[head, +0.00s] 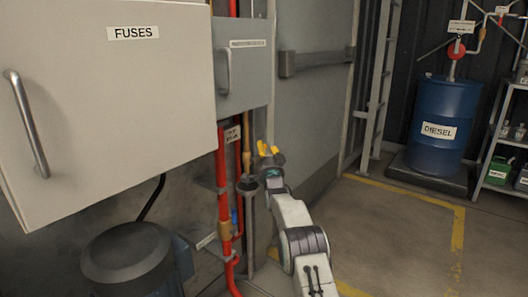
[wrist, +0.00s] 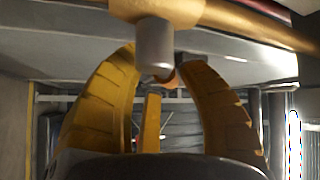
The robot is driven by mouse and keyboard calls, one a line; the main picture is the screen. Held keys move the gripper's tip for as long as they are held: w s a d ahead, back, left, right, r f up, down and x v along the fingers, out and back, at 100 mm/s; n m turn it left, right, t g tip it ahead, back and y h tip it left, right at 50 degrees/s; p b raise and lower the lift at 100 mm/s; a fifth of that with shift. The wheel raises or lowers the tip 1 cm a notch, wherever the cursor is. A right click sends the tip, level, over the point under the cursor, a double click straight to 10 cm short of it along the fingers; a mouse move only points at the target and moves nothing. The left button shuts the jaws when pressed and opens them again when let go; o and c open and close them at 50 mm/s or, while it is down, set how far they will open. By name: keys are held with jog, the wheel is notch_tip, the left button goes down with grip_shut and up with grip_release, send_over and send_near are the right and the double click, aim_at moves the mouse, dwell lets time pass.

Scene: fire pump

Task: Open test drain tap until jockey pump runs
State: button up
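In the head view my gripper (head: 267,149), with yellow fingers, is raised beside the wall pipes, just right of a thin brass-coloured pipe (head: 246,140). In the wrist view a brass fitting (wrist: 160,8) crosses the top, with a short grey cylinder (wrist: 154,46) hanging from it, apparently part of the tap. The curved fingers of my gripper (wrist: 160,62) stand apart on both sides of this cylinder. A gap shows on its right; whether the left finger touches it I cannot tell. A small copper-coloured end (wrist: 170,79) shows below it. The jockey pump cannot be identified for certain.
A grey FUSES cabinet (head: 110,85) juts out at left above a dark blue motor (head: 135,258). A blue DIESEL drum (head: 440,110) stands far right. The floor between is clear.

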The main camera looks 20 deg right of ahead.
jog(key=shift+o, duration=1.4)
jog(key=shift+a, duration=0.25)
jog(key=shift+s, duration=0.1)
jog(key=v, duration=1.1)
jog(key=shift+s, duration=0.35)
jog(key=shift+f, duration=0.1)
